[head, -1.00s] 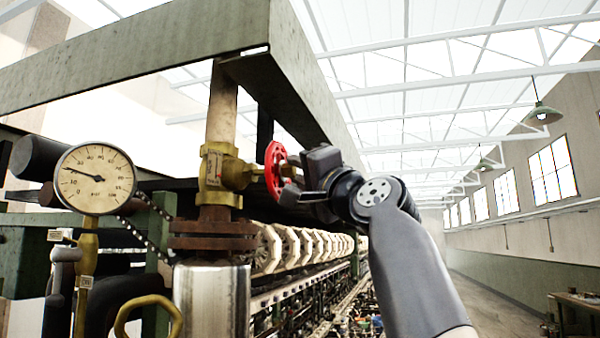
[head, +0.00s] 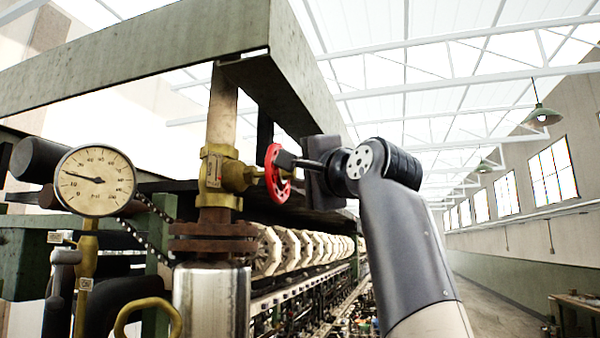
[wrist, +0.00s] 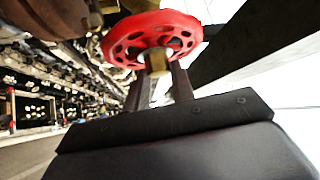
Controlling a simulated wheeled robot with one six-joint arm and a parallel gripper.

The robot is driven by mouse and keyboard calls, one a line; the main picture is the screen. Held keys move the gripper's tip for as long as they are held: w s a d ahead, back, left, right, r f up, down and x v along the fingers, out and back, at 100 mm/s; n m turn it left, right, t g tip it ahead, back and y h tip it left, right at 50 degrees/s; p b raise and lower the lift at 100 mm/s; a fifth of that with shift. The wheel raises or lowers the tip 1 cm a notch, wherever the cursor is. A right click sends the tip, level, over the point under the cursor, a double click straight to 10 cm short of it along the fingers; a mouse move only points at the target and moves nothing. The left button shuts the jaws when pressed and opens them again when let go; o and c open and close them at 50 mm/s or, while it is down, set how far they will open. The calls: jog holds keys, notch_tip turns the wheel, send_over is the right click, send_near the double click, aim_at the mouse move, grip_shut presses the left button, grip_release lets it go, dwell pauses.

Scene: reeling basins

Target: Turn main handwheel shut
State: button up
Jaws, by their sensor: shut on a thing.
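The red handwheel (head: 275,174) stands upright on the right side of the brass valve (head: 215,172) in the head view. In the wrist view the handwheel (wrist: 150,38) fills the top middle, with a brass hub (wrist: 156,62) at its centre. My gripper (head: 290,160) reaches it from the right. In the wrist view its two fingers (wrist: 158,84) lie on either side of the hub, shut on the wheel's centre. The exact contact at the fingertips is partly hidden.
A round pressure gauge (head: 95,180) stands to the left of the valve. A green beam (head: 150,55) runs overhead, close above the wheel. A steel cylinder (head: 211,300) stands below the valve. The aisle (head: 500,290) on the right is open.

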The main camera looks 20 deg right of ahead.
jog(key=o, duration=1)
jog(key=shift+b+v, duration=2.15)
jog(key=shift+v, duration=3.25)
